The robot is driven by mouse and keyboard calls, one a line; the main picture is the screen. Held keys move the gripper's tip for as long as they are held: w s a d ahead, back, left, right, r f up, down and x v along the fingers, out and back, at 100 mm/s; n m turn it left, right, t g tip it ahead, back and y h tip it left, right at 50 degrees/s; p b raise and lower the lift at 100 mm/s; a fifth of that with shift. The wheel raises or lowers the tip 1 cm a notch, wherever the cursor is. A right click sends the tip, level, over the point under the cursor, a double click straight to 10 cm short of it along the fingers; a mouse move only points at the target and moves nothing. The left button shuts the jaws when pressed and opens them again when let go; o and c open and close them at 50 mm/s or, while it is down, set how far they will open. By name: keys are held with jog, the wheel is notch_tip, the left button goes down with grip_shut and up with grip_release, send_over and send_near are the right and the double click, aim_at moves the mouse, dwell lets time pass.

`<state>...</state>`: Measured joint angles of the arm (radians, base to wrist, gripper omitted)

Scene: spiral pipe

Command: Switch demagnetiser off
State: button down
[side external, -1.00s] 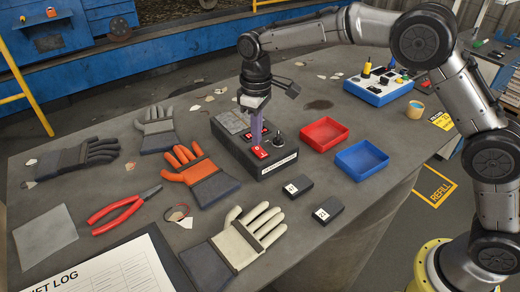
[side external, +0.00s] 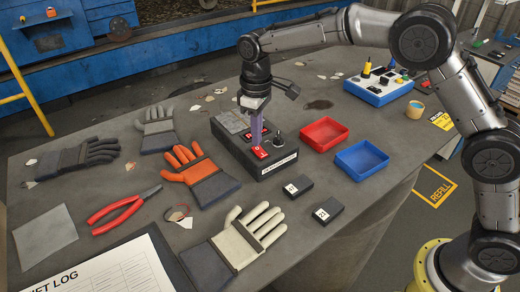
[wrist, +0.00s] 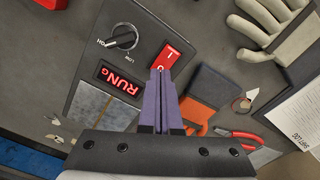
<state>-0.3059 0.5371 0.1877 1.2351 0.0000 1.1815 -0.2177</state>
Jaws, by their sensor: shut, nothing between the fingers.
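The demagnetiser appears to be the black box (side external: 236,153) in the middle of the bench, also in the wrist view (wrist: 150,24). It carries a red rocker switch (wrist: 168,56) marked I and O, a rotary knob (wrist: 122,38) and a lit red display (wrist: 120,80) that seems to read RUN or RUNG. My gripper (wrist: 160,72) is shut and empty, its purple fingers pointing down at the O end of the switch. In the side view my gripper (side external: 257,149) is at the switch (side external: 262,153). The fingertips hide part of that end; I cannot tell whether they touch it.
A red tray (side external: 324,133) and a blue tray (side external: 361,160) stand right of the box. Gloves, including an orange one (side external: 207,183), lie to the left and front. Red-handled pliers (side external: 122,208) and two small black blocks (side external: 298,187) lie nearby. A blue control box (side external: 378,90) stands behind.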

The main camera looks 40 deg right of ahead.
jog(key=shift+f, duration=0.8)
dwell(0.4)
jog(key=shift+r, duration=3.55)
